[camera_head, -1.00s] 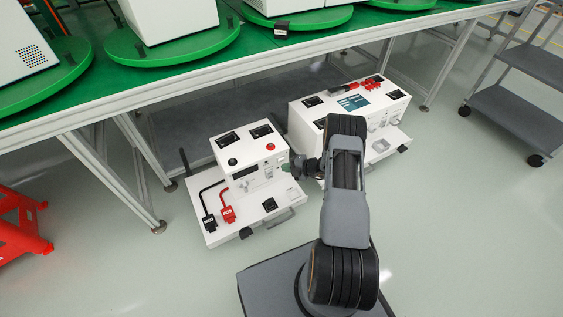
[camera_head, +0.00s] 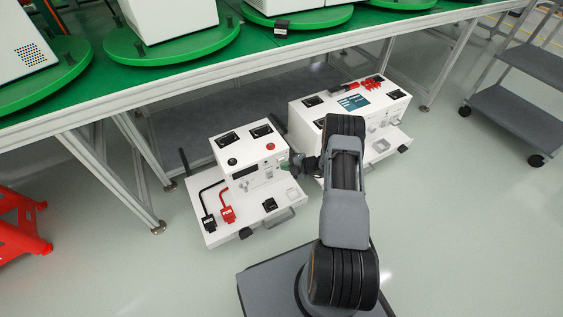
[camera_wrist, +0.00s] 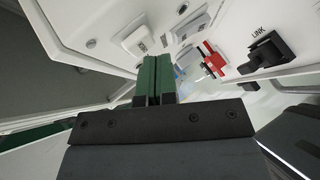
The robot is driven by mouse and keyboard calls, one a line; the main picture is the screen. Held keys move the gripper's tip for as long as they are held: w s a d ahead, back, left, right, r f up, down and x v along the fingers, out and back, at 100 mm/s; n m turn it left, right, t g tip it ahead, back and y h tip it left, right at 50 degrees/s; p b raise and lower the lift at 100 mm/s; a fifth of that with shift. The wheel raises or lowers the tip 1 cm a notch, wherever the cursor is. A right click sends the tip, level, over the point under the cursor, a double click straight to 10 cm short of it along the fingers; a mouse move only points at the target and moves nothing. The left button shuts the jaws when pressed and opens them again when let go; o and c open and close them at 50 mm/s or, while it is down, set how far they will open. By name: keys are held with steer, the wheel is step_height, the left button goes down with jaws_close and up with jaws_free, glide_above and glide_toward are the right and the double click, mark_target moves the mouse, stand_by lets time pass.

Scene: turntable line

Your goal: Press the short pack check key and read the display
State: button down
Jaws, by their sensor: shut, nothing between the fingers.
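A white test box (camera_head: 243,160) with a red button (camera_head: 270,147) and a dark display window (camera_head: 245,170) stands on a low white base under the bench. My gripper (camera_head: 291,165) is at the right end of its front face, partly hidden by the arm. In the wrist view my green gripper fingers (camera_wrist: 158,68) are shut and empty, with their tips close to a white panel. A raised white key (camera_wrist: 136,36) lies just beyond and left of the tips. I cannot tell whether they touch. I cannot read the key's label or the display.
A black connector (camera_wrist: 266,54) marked LINK and a red plug (camera_wrist: 213,60) are to the right in the wrist view. Black and red (camera_head: 227,213) leads lie at the box's left. A second white box (camera_head: 383,103) stands close behind at right. The bench edge overhangs.

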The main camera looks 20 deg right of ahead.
steer(key=shift+w+b, duration=0.3)
steer(key=shift+w, duration=0.15)
stand_by(0.5)
steer(key=shift+s, duration=0.15)
steer(key=shift+s+p, duration=0.45)
steer(key=shift+s, duration=0.3)
steer(key=shift+s+d+p, duration=0.2)
steer(key=shift+s+p, duration=0.3)
steer(key=shift+s, duration=0.75)
steer(key=shift+s+d+p, duration=0.15)
steer(key=shift+s+p, duration=0.35)
steer(key=shift+s, duration=0.75)
